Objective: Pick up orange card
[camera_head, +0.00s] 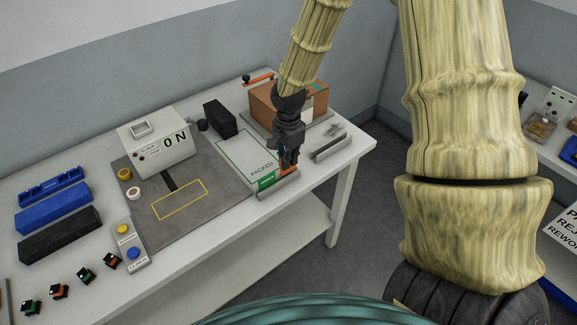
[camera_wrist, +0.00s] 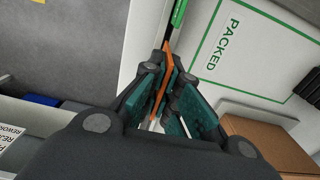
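The orange card (camera_head: 287,170) stands upright at the grey slotted holder (camera_head: 280,189) on the table's front edge, right of a green card (camera_head: 267,181). My gripper (camera_head: 288,161) points down over the orange card. In the wrist view the orange card (camera_wrist: 168,48) runs between the teal finger pads, which look closed against its two sides. The fingers hide part of it. The green card (camera_wrist: 180,12) shows just beyond it. I cannot tell whether the orange card's lower edge still rests in the holder.
A white PACKED mat (camera_head: 245,153) lies behind the holder. An open cardboard box (camera_head: 262,108) stands at the back right, and a metal holder (camera_head: 329,143) to the right. The ON machine (camera_head: 157,143) and grey work mat (camera_head: 205,205) lie left.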

